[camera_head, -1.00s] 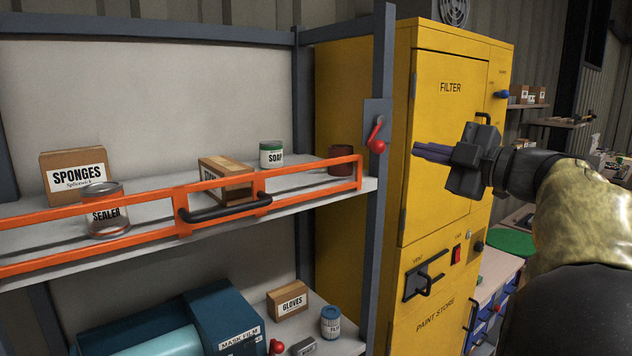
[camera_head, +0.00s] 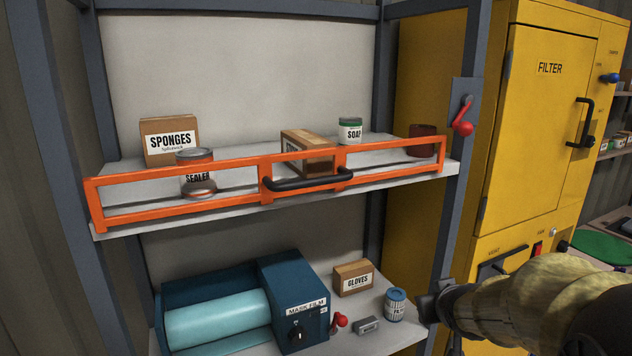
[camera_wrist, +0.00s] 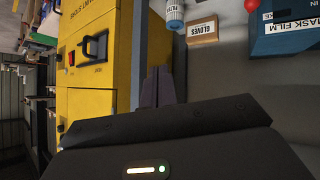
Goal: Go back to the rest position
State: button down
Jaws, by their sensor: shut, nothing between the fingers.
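My gripper (camera_wrist: 162,88) shows in the wrist view with its two dark fingers together and nothing between them. In the head view only the dark end of my wrist shows at the lower right, in front of the shelf's right post; the fingertips are hard to make out there. In the wrist view the fingers point toward the shelf post, between the yellow cabinet (camera_wrist: 100,75) and the lower shelf's goods.
An orange rail (camera_head: 225,205) with a black handle fronts the upper shelf, holding boxes, a jar and cans. The lower shelf holds a mask film dispenser (camera_head: 285,290), a gloves box (camera_head: 353,278) and a filler can (camera_head: 395,305). A red lever (camera_head: 463,128) sits on the post.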

jog(key=s+a+f+g+y, duration=0.1)
jog(key=s+a+f+g, duration=0.2)
jog(key=s+f, duration=0.3)
jog(key=s+a+f+m+g, duration=0.1)
jog(key=s+a+f+g, duration=0.3)
jog(key=s, duration=0.6)
notch_tip(320, 180, down, 3)
jog(key=shift+s+a+r+g+y, duration=0.15)
jog(key=shift+a+g+y, duration=0.2)
jog(key=shift+a, duration=0.75)
